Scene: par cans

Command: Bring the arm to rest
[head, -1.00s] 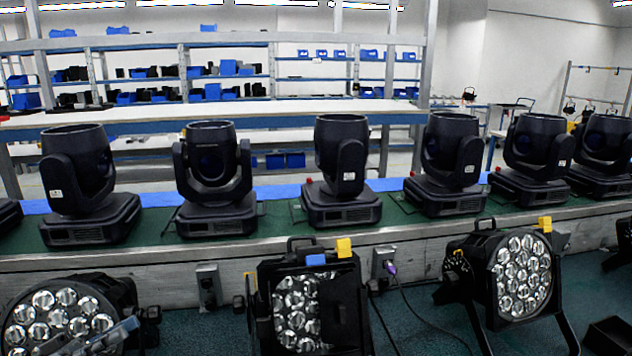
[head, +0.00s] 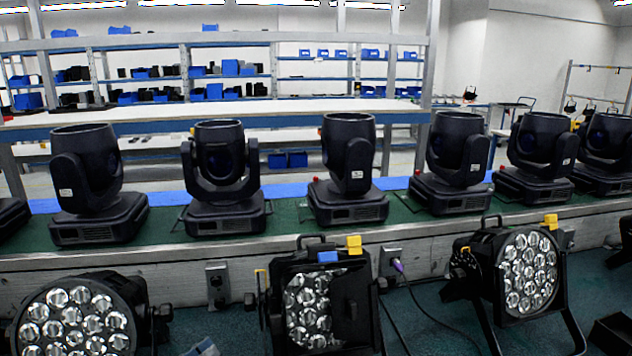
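Only a small grey-blue tip of my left gripper (head: 203,347) shows at the bottom edge of the head view, between the left par can (head: 75,318) and the middle par can (head: 308,305). The rest of it is below the picture, so I cannot tell whether it is open or shut. No held thing shows. My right gripper is not in view. The right par can (head: 527,275) stands on its black bracket. The par cans have round faces of several silver lenses; a dark panel covers part of the middle one.
Several black moving-head lights, one near the centre (head: 348,160), stand on a long green-topped bench (head: 285,215) behind the par cans. A purple plug (head: 398,265) with a cable sits in a socket on the bench front. Shelves with blue bins (head: 230,68) stand behind.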

